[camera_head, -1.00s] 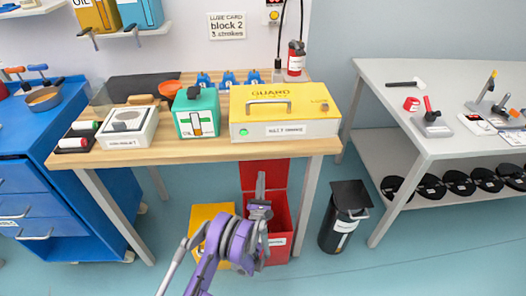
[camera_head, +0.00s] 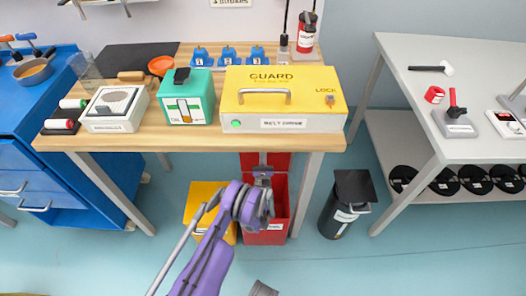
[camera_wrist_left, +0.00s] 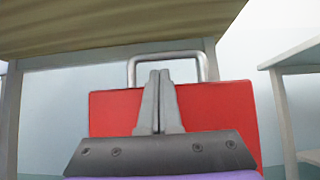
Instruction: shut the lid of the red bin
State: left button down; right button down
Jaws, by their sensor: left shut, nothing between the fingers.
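The red bin (camera_head: 281,204) stands on the floor under the front of the wooden workbench. Its red lid (camera_head: 281,161) is open and stands up at the back of the bin, partly hidden by the bench. In the left wrist view the lid (camera_wrist_left: 215,105) fills the middle, with a metal loop handle (camera_wrist_left: 208,66) above its top edge. My left gripper (camera_head: 263,160) is shut and empty, in front of the raised lid and above the bin's opening. Its fingers (camera_wrist_left: 160,75) point toward the lid and handle. I cannot tell whether they touch. My right gripper is not in view.
A yellow bin (camera_head: 196,194) stands left of the red bin, partly behind my left arm. A black bin (camera_head: 344,203) stands to the right, past a bench leg (camera_head: 307,195). The workbench edge (camera_head: 190,143) overhangs the area.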

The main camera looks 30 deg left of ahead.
pick_arm(q)
jog(key=shift+x, duration=2.1)
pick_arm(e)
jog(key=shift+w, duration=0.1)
pick_arm(q)
jog(key=shift+d+f, duration=0.1)
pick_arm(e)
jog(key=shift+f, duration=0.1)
